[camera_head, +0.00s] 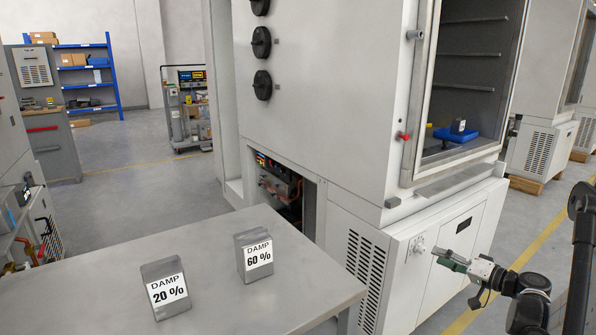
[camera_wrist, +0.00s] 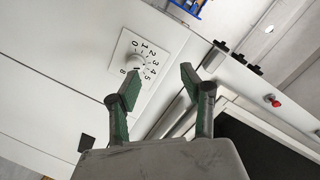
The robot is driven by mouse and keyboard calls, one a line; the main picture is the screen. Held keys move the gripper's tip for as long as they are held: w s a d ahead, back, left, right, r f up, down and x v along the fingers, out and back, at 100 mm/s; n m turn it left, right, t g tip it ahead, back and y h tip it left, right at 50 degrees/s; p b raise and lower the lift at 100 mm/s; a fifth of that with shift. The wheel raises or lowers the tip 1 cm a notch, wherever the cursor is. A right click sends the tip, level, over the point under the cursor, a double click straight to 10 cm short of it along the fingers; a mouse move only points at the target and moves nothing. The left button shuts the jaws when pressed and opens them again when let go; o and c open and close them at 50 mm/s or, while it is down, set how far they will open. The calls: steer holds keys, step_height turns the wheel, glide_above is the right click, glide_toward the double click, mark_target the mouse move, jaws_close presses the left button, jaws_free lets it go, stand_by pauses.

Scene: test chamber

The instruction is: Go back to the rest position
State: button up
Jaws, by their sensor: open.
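My gripper (camera_head: 452,258) is in front of the lower white panel of the big test chamber, at the right in the head view. In the wrist view my gripper (camera_wrist: 150,86) has two green-padded fingers spread apart, with nothing between them. A round knob on a white numbered dial plate (camera_wrist: 140,57) shows just beyond the left finger, which covers part of the plate. The gap between fingers and knob is hard to judge. The dial (camera_head: 418,246) also shows in the head view, left of the gripper.
The chamber (camera_head: 335,90) has its upper compartment open, with a blue item (camera_head: 457,135) inside. A grey table (camera_head: 230,300) at the front left bears two blocks, labelled DAMP 20 % (camera_head: 167,289) and DAMP 60 % (camera_head: 256,257). Floor with a yellow line (camera_head: 535,245) is clear at right.

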steer(key=s+a+r+g+h, duration=0.1)
steer(key=s+a+r+g, duration=0.1)
steer(key=s+a+r, duration=0.3)
steer(key=s+a+r+n+g+h, duration=0.1)
steer(key=s+a+r+h, duration=0.15)
steer(key=a, duration=0.55)
steer(key=s+a+r+g, duration=0.2)
steer(key=s+a+r, duration=0.2)
steer(key=a+r, duration=0.15)
steer(key=s+a+n+g+h, duration=0.1)
steer(key=s+a+h, duration=0.2)
steer(key=s, duration=0.9)
steer(key=s+a+n+h, duration=0.1)
steer(key=s+a+h, duration=0.2)
steer(key=s, duration=1)
step_height(320, 180, up, 18)
steer(key=p, duration=1.8)
steer(key=shift+w+f, duration=0.2)
steer(key=shift+f, duration=0.05)
